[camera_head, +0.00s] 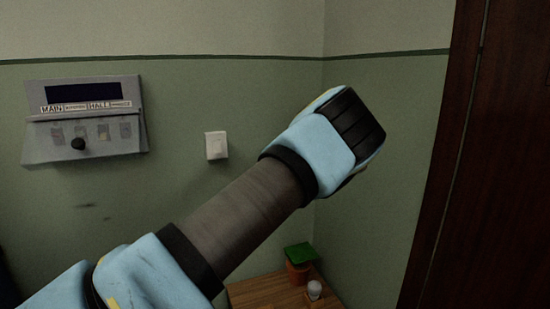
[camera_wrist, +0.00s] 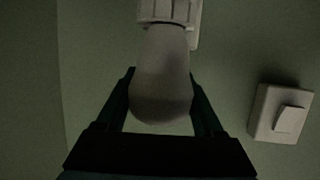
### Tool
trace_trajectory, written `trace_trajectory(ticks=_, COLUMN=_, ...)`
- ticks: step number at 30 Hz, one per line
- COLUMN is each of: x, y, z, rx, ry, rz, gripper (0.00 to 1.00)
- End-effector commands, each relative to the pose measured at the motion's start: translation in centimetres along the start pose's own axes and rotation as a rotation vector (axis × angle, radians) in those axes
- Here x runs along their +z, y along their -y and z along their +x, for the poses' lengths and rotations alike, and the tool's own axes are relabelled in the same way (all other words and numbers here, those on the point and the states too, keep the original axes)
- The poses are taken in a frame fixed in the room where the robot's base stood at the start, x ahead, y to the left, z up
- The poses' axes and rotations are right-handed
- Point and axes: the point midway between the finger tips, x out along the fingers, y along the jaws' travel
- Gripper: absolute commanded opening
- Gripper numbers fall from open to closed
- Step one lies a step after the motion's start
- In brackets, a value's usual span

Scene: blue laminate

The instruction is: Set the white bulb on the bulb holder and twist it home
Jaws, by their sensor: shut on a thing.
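The white bulb (camera_wrist: 162,85) is between the two dark fingers of my gripper (camera_wrist: 160,76) in the wrist view, which is shut on it. Its rounded end faces my palm and its narrower end points up the picture. That narrower end meets the pale ribbed bulb holder (camera_wrist: 167,11) at the top edge of the wrist view. They look in line and touching, but I cannot tell how deep the bulb sits. In the head view my arm hides the bulb, the holder and the fingers.
A light switch (camera_wrist: 282,113) is on the green wall right of my gripper; a switch also shows in the head view (camera_head: 216,145). A grey control panel (camera_head: 85,120) hangs left. A potted plant (camera_head: 299,264) and a small pale object (camera_head: 314,289) stand on a wooden table. A dark door frame (camera_head: 470,150) is right.

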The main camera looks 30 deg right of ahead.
Motion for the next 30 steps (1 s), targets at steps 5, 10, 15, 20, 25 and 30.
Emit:
trace_trajectory(ticks=5, x=0.21, y=-0.03, z=-0.03, rx=0.000, ry=0.005, rz=0.001, gripper=0.00)
trace_trajectory(ticks=10, x=0.13, y=-0.03, z=-0.05, rx=0.000, ry=0.005, rz=0.001, gripper=0.00)
trace_trajectory(ticks=15, x=0.07, y=-0.04, z=-0.05, rx=0.000, ry=0.003, rz=0.001, gripper=0.77)
trace_trajectory(ticks=20, x=-0.01, y=-0.03, z=-0.05, rx=0.000, ry=0.002, rz=0.001, gripper=0.95)
trace_trajectory(ticks=25, x=-0.06, y=-0.03, z=-0.06, rx=0.001, ry=0.001, rz=0.000, gripper=1.00)
trace_trajectory(ticks=30, x=-0.07, y=-0.03, z=-0.05, rx=0.001, ry=0.001, rz=0.000, gripper=1.00)
